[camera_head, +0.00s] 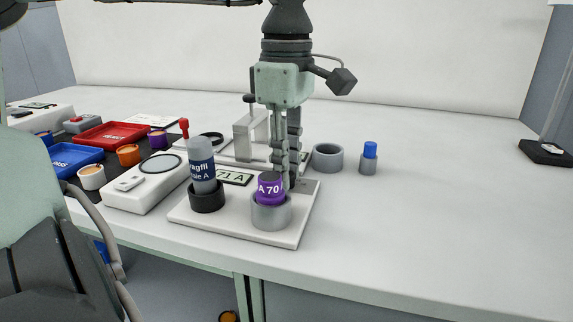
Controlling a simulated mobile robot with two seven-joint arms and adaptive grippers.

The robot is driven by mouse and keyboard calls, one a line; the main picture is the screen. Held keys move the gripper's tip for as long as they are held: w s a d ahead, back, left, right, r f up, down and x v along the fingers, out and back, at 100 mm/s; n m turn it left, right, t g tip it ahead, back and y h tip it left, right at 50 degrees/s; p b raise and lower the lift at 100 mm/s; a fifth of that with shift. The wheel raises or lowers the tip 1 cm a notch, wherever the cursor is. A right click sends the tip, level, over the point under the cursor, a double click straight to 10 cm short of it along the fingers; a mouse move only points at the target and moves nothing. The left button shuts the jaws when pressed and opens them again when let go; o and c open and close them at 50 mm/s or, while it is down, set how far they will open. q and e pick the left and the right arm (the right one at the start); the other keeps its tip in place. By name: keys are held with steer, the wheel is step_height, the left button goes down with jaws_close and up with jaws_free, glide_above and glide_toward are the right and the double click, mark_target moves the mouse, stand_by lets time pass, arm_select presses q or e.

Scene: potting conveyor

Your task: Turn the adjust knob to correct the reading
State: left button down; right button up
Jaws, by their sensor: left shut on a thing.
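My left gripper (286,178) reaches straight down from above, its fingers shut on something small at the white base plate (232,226). It appears to be the adjust knob, but the fingers and the purple-topped piece hide it. That purple piece (269,186), marked "A 70", sits in a grey round holder (271,215) just in front of the fingertips. A small display (235,177) on the plate seems to read "71 A"; its left end is hidden by a bottle (201,167). My right gripper cannot be made out.
The bottle stands in a black ring holder (207,200). A grey ring (327,157) and a blue-capped vial (368,158) stand to the right. Red (106,136) and blue (73,158) trays lie at left. The table's right side is mostly clear.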

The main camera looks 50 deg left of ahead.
arm_select(q)
steer(key=c, duration=1.3)
jaws_free()
steer(key=shift+c, duration=0.2)
steer(key=shift+r, duration=0.15)
step_height(320, 180, up, 12)
